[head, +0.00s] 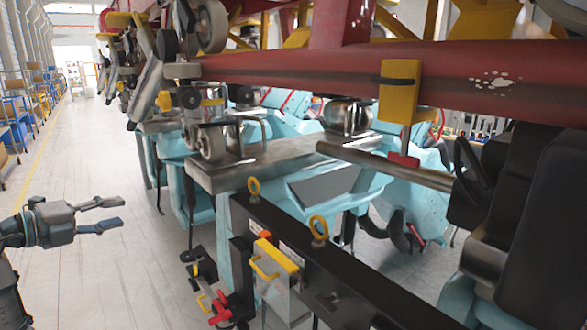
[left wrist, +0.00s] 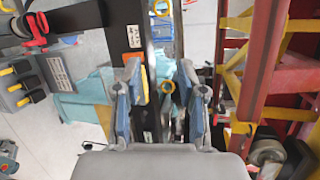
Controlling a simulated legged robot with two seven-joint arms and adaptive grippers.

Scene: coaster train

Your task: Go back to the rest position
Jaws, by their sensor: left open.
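My left gripper (head: 112,213) is at the left of the head view, over the pale floor, with its two fingers apart and nothing between them. It stands clear of the coaster train (head: 265,165), to the left of its teal body. In the left wrist view my left gripper (left wrist: 160,95) also shows with its fingers spread. A dark beam with yellow rings shows beyond the fingers there. My right gripper does not show in either view.
A red rail (head: 450,92) runs across the top right. A black beam (head: 340,275) with yellow rings (head: 319,227) crosses the lower middle. Black seats (head: 545,200) stand at the right. The aisle floor (head: 90,160) at the left is clear, with shelves (head: 20,110) along its far side.

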